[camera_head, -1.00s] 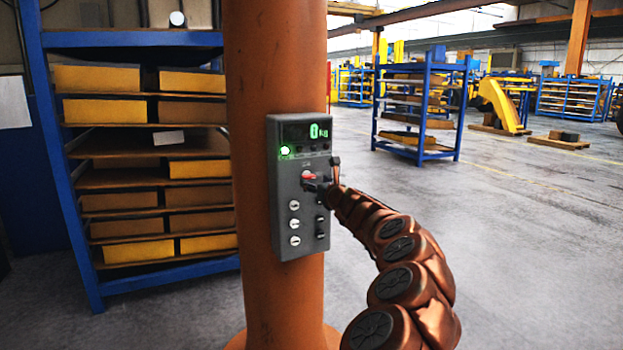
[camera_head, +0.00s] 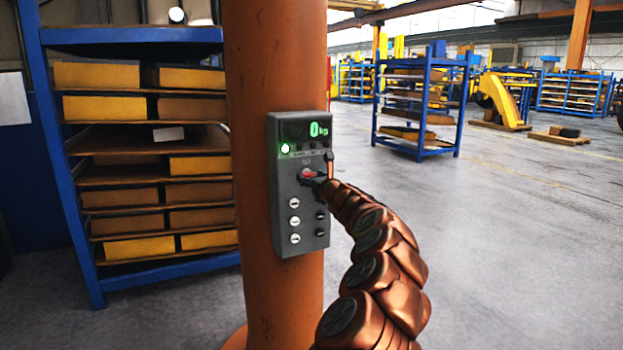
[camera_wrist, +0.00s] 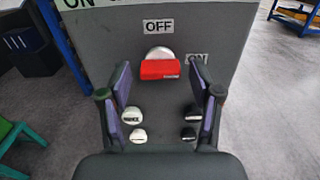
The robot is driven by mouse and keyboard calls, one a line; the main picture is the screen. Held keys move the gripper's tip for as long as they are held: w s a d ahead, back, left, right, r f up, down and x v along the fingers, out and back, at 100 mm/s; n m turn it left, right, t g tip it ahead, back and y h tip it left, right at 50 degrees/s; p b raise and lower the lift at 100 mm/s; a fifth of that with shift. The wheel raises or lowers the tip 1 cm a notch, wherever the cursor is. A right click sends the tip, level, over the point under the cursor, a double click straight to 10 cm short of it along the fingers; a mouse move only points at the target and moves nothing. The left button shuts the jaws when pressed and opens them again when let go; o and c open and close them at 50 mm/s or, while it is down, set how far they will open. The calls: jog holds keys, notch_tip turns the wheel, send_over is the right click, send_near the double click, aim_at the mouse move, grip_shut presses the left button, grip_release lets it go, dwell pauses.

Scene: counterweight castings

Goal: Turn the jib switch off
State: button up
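A grey control box (camera_head: 287,217) is mounted on an orange column and shows a green "0 kg" display (camera_head: 318,130) and a lit green lamp (camera_head: 285,148). The red switch also shows in the head view (camera_head: 308,172). My gripper (camera_wrist: 160,84) is open, its two purple-padded fingers spread on either side and just below the handle. Whether either finger touches it I cannot tell.
Below the switch are white knobs (camera_wrist: 131,115) and black knobs (camera_wrist: 190,134), between and beside my fingers. The orange column (camera_head: 260,290) stands before a blue rack (camera_head: 95,285) of yellow and brown boxes. Open floor lies to the right.

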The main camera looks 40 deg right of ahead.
jog(key=c, duration=0.9)
jog(key=shift+c, duration=0.2)
jog(key=shift+f+n+b, duration=0.1)
jog(key=shift+n+b, duration=0.2)
jog(key=shift+b, duration=0.05)
jog(key=shift+n+b, duration=6.9)
jog(key=shift+n, duration=1.7)
